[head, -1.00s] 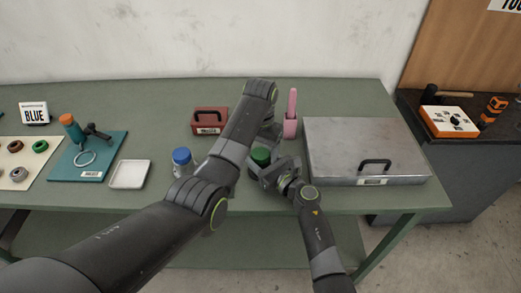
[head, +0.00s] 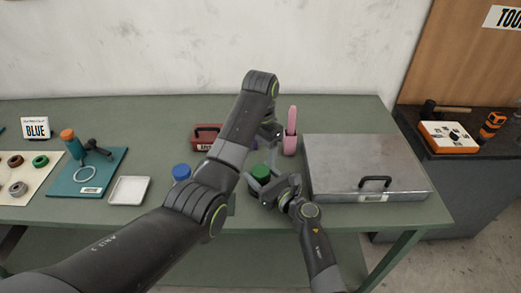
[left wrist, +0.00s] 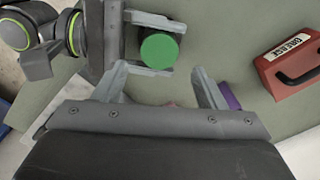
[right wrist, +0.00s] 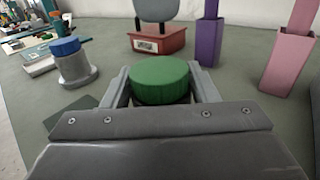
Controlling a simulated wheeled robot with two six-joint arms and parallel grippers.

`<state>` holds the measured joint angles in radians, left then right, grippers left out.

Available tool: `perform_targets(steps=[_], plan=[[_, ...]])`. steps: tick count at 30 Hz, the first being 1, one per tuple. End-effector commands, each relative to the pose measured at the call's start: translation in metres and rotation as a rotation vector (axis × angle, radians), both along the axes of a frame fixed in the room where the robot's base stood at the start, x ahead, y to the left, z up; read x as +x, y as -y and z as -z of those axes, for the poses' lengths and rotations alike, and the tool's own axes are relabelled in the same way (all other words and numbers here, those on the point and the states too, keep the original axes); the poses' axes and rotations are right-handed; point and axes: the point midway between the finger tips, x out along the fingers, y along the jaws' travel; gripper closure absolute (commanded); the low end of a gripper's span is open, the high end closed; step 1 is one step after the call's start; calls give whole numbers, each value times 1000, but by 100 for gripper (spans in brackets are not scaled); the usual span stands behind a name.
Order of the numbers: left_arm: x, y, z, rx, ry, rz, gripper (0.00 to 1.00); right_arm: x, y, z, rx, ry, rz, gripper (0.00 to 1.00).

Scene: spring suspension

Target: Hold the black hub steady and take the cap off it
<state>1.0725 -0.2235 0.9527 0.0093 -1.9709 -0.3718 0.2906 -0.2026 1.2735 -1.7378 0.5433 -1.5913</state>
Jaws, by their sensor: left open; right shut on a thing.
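A round green cap (right wrist: 160,80) shows between the two fingers of my right gripper (right wrist: 158,75) in the right wrist view. The green cap also shows in the head view (head: 260,170). In the left wrist view, the right gripper's fingers lie on both sides of the green cap (left wrist: 161,49). My left gripper (left wrist: 160,70) is open and empty, its fingers spread near the cap and apart from it.
A grey part with a blue cap (right wrist: 66,47) stands left of the hub. A red block (left wrist: 291,65), a purple holder (right wrist: 208,42) and a pink holder (right wrist: 286,60) stand behind. A metal case (head: 335,155) bounds the right side. A white tray (head: 129,190) lies left.

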Motion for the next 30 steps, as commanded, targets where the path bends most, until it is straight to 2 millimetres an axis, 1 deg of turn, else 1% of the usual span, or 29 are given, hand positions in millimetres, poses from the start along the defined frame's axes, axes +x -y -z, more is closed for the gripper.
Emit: perform_targets(steps=[1,6,12,16,23,26,30], plan=[[-1,0,10,0,-4,0,35,0,0,0,0,0,0,100],[-1,0,37,0,-4,0,35,0,0,0,0,0,0,100],[-1,0,59,0,-1,-1,35,0,0,0,0,0,0,100],[-1,0,65,1,-1,-1,35,0,0,0,0,0,0,100],[-1,0,65,0,0,-2,35,0,0,0,0,0,0,100],[-1,0,65,0,0,-2,46,0,0,0,0,0,0,100],[-1,0,65,0,0,-2,64,0,0,0,0,0,0,100]])
